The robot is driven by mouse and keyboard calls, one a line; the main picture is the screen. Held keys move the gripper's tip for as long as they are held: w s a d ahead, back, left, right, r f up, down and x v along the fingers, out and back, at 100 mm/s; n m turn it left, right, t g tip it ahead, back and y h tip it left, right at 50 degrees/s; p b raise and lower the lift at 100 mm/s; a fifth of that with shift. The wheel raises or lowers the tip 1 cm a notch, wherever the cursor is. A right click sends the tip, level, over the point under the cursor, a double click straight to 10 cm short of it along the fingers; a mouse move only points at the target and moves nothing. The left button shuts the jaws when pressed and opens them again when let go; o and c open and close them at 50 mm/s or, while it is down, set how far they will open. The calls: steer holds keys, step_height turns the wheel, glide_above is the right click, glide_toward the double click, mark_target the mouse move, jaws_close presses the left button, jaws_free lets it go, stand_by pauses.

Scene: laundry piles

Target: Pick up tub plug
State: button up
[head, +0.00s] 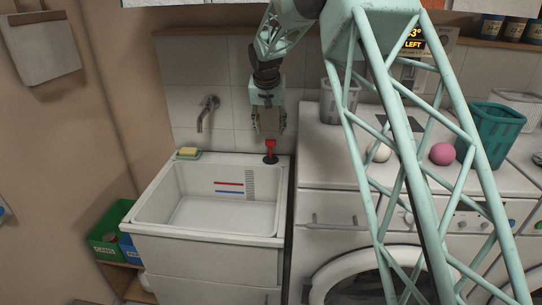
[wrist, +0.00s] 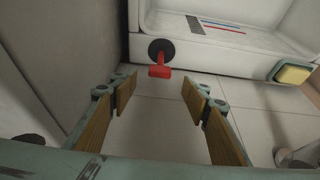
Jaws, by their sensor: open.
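The tub plug (head: 270,157) has a black round base and a red upright handle. It sits on the back right corner of the white sink's rim (head: 225,158). In the wrist view the plug (wrist: 159,70) shows just beyond the fingertips, roughly centred between them. My gripper (head: 269,133) hangs over that corner, pointing down, with its fingers above or near the red handle. In the wrist view my gripper (wrist: 159,90) has its wood-coloured finger pads wide apart, with nothing between them.
The sink basin is empty.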

mark_target(270, 140)
steer(key=shift+f, duration=0.15)
steer(key=shift+w+f, duration=0.3)
steer(key=shift+f, duration=0.25)
steer(key=shift+f, duration=0.1)
steer(key=shift+b+x, duration=0.85)
steer(key=shift+x, duration=2.2)
steer(key=shift+c, duration=0.7)
steer(key=c, duration=1)
steer(key=shift+s+r, duration=0.15)
steer(key=shift+r, duration=0.05)
